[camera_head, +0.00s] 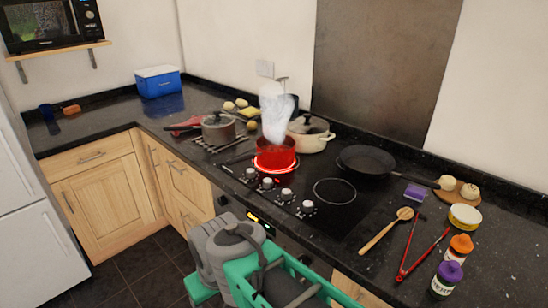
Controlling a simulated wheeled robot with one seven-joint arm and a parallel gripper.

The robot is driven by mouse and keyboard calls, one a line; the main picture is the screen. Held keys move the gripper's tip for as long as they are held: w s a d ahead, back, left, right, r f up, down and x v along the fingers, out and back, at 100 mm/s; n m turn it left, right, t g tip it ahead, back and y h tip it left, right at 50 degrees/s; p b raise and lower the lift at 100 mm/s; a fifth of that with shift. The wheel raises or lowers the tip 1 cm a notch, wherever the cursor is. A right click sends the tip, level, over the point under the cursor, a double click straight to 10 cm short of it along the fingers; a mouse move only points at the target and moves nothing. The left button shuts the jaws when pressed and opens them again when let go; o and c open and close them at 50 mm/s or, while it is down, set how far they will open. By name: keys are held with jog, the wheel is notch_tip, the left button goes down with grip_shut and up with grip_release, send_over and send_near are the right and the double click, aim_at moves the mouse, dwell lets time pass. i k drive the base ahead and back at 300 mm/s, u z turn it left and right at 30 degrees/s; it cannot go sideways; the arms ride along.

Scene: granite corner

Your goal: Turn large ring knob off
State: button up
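A black glass hob (335,215) is set in the dark granite counter, with a row of several silver knobs (287,194) along its front left edge. I cannot tell from this view which knob belongs to the large ring or how each is turned. A ring (257,168) glows red beneath a red pot (275,155), which gives off white steam. Another ring (334,191), at the front right, is bare and dark. My grey and green arm parts are at the bottom centre, in front of the counter below the knobs. My gripper's fingers do not show.
A frying pan (367,160) and a cream lidded pot (310,134) stand at the back. A lidded saucepan (219,128) is left of the hob. A wooden spoon (378,236), red tongs (425,255) and two jars lie or stand right. The left counter is mostly clear.

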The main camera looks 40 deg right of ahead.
aim_at(267, 183)
jog(key=z, duration=1.4)
jog(key=k, duration=1.2)
jog(key=u, duration=0.9)
jog(key=i, duration=1.25)
jog(key=z, duration=0.45)
jog(key=i, duration=0.7)
jog(key=z, duration=0.6)
